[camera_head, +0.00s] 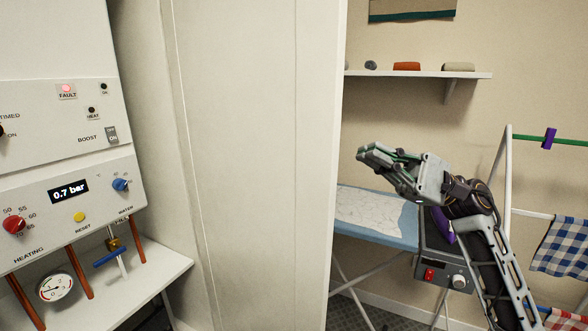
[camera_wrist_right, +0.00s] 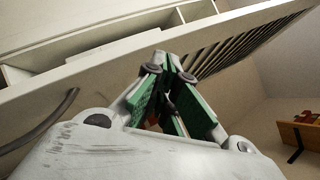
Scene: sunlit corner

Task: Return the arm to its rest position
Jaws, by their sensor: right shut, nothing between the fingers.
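My right gripper (camera_head: 372,153) is raised at the right of the head view, pointing left, in front of the ironing board and below the wall shelf. Its fingers are together with nothing between them. In the right wrist view its green-padded fingers (camera_wrist_right: 172,95) meet near the tips, in front of a pale slatted surface. My right arm comes up from the lower right of the head view, bent at the wrist. My left arm and gripper do not show.
A boiler panel (camera_head: 70,190) with dials and a 0.7 bar display is at left. A pale upright panel (camera_head: 255,150) stands between it and my right arm. Behind the arm are an ironing board (camera_head: 345,225), a wall shelf (camera_head: 425,74) and a drying rack (camera_head: 506,160) with cloths.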

